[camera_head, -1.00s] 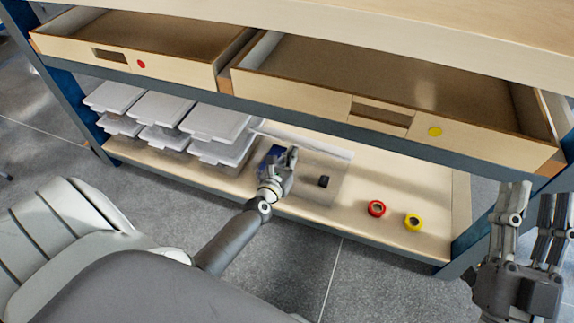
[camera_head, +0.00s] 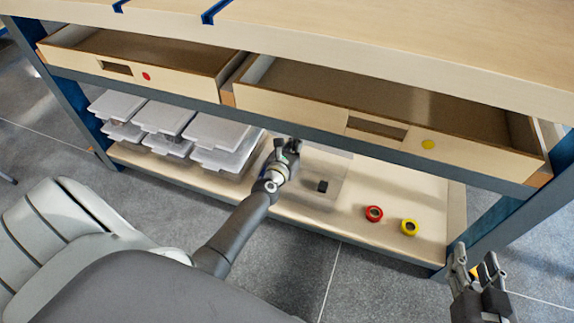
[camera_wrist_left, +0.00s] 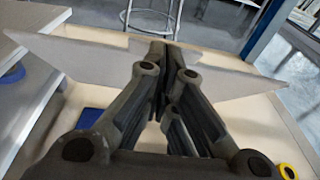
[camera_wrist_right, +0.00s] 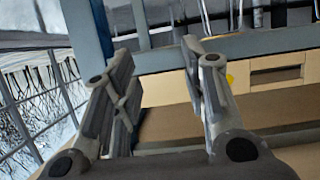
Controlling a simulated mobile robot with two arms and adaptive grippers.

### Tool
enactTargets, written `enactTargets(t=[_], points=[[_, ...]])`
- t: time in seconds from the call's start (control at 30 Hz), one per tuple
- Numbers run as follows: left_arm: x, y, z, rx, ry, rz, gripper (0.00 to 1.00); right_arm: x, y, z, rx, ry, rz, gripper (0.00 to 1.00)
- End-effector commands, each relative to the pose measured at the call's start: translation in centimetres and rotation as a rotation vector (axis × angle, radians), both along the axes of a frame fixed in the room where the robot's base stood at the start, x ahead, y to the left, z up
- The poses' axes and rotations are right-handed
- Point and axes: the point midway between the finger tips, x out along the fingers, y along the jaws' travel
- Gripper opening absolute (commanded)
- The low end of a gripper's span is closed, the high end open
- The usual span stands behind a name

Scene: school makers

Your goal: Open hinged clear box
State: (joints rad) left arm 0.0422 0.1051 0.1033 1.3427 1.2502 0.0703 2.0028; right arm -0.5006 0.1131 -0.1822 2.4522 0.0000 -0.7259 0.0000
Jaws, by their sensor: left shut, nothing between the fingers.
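The clear box (camera_head: 308,192) stands on the lower shelf, right of the stacked boxes, with a small black block (camera_head: 322,186) visible through it. A pale translucent panel, seemingly its lid, rises tilted at its back; it spans the left wrist view (camera_wrist_left: 240,86) behind my fingers. My left gripper (camera_head: 288,147) is shut and empty, over the box's left rear part, its fingertips at or close to the panel. I cannot tell whether they touch. A blue item (camera_wrist_left: 90,118) shows low in the left wrist view. My right gripper (camera_head: 473,262) is open and empty, off the shelf's right end.
Stacked lidded boxes (camera_head: 218,130) stand left of the clear box. A red tape roll (camera_head: 374,214) and a yellow tape roll (camera_head: 409,227) lie to its right. Two drawers, left (camera_head: 130,73) and right (camera_head: 290,108), stand open above the shelf, limiting headroom.

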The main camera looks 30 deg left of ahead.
Motion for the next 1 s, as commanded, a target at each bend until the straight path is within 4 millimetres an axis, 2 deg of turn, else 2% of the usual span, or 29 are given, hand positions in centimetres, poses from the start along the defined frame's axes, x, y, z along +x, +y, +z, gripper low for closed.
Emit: enactTargets(t=[0.27,0.8,0.9,1.0], points=[[0.5,0.1,0.4,-0.001,0.002,0.000,0.00,-0.7,-0.4,-1.2,-0.018,0.073,-0.005,0.40],[0.5,0.1,0.3,-0.001,0.001,0.000,0.00,-0.8,-0.4,-1.4,-0.018,0.076,-0.005,0.40],[0.5,-0.1,0.1,-0.001,0.001,0.000,0.00,-0.5,-0.3,-1.1,-0.013,0.053,-0.004,0.40],[0.6,-0.5,-0.2,-0.001,0.001,-0.001,0.00,0.2,0.1,0.2,0.004,-0.018,0.001,0.40]])
